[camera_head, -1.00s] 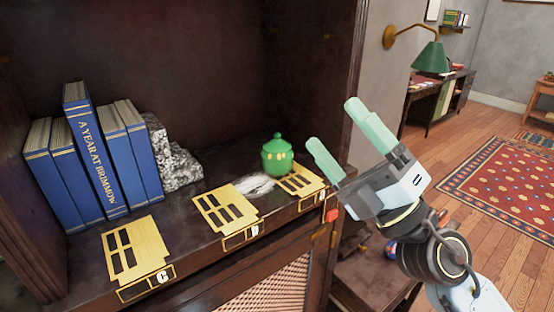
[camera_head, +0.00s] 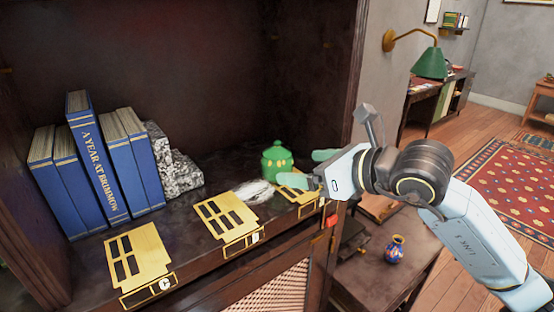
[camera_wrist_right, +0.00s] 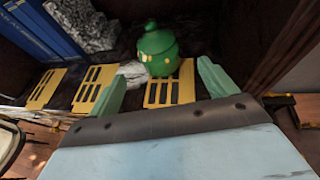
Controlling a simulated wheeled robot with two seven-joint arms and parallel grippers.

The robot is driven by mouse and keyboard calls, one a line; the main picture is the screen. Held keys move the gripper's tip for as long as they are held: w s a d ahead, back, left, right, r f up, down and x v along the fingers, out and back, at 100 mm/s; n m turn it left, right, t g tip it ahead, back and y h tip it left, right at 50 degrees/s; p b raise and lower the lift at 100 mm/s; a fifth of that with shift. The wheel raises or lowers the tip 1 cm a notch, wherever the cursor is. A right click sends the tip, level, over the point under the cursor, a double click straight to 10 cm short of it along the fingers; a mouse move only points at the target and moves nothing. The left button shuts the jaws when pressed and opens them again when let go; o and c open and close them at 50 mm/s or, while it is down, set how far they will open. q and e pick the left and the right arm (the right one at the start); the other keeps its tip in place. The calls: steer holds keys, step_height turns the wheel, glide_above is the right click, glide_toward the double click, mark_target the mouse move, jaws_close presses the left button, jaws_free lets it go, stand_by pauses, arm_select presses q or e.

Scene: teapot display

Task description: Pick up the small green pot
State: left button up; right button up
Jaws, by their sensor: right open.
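The small green pot (camera_head: 277,161) has a knobbed lid and gold spots and stands upright on the dark shelf, at the back edge of the rightmost gold plate (camera_head: 290,182). My right gripper (camera_head: 317,168) comes in from the right, just beside the pot, with its fingers apart and nothing between them. In the right wrist view the pot (camera_wrist_right: 157,52) stands ahead of the open fingers (camera_wrist_right: 160,88), between their lines and not touched. My left gripper is not in view.
Blue books (camera_head: 98,157) and a rough grey stone (camera_head: 177,165) stand left of the pot. A white feathery thing (camera_head: 253,191) lies close to it. The cabinet's right side post (camera_head: 352,75) rises behind my gripper. A small blue vase (camera_head: 395,249) stands on a lower table.

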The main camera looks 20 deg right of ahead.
mark_target(289, 163)
steer(key=x, duration=0.3)
steer(key=p+x, duration=0.1)
steer(key=x, duration=0.1)
steer(key=p+x, duration=0.1)
steer(key=x, duration=0.1)
steer(key=shift+w+a+r, duration=0.1)
steer(key=shift+r, duration=0.1)
steer(key=shift+w+a+f, duration=0.2)
steer(key=shift+w+a, duration=0.05)
steer(key=shift+w, duration=0.15)
steer(key=c, duration=1.2)
steer(key=shift+o, duration=0.2)
